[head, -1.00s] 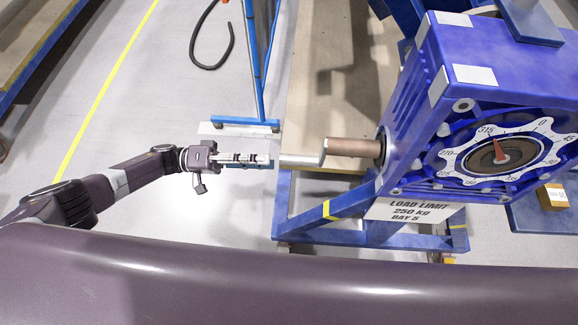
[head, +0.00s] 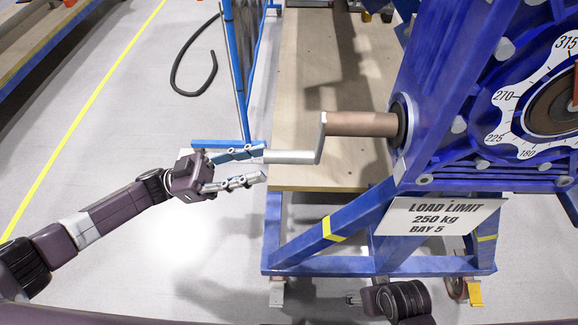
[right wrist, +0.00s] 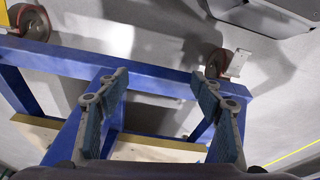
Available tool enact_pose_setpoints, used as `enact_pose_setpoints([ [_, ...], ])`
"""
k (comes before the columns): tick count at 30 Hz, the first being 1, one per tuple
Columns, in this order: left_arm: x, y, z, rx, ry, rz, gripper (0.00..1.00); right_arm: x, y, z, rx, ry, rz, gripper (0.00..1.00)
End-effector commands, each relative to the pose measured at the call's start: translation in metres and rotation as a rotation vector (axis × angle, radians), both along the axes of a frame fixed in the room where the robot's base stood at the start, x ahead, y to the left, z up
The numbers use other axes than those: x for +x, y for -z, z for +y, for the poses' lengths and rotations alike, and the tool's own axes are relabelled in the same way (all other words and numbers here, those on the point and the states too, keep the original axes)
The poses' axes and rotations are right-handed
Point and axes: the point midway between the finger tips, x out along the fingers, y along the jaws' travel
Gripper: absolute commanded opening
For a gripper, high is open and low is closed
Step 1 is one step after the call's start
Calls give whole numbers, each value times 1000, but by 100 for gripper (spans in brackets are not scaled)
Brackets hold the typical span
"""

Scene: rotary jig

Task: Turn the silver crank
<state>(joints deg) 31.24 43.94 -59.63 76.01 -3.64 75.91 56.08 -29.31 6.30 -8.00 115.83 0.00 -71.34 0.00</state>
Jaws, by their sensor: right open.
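The silver crank (head: 290,157) sticks out to the left of the blue gearbox housing (head: 440,80). Its silver grip lies level and joins an upright crank arm (head: 321,137) on a copper-brown shaft (head: 362,123). My left gripper (head: 264,164) is open at the grip's free left end. Its upper finger overlaps or borders the grip end and its lower finger is below; I cannot tell whether they touch it. My right gripper (right wrist: 160,78) is open and empty in the right wrist view, above the blue stand's frame. The crank is not visible in that view.
A blue stand (head: 400,265) carries a load-limit sign (head: 435,217) below the gearbox. A round dial (head: 505,95) is partly cut off at right. A black hose (head: 178,80) lies on the floor behind. Caster wheels (right wrist: 217,62) show in the right wrist view.

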Motion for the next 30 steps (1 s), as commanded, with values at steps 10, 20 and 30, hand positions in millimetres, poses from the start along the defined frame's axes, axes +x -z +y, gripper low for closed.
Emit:
enact_pose_setpoints([
  [10,-2,-17,-35,-8,-3,-20,37,-1,12,0,-1,-1,7,60],
  [20,-2,-30,-70,-4,-5,-18,37,-4,27,0,-1,-3,13,60],
  [30,-2,-30,-72,-4,-6,-18,33,-4,29,0,0,-3,13,60],
])
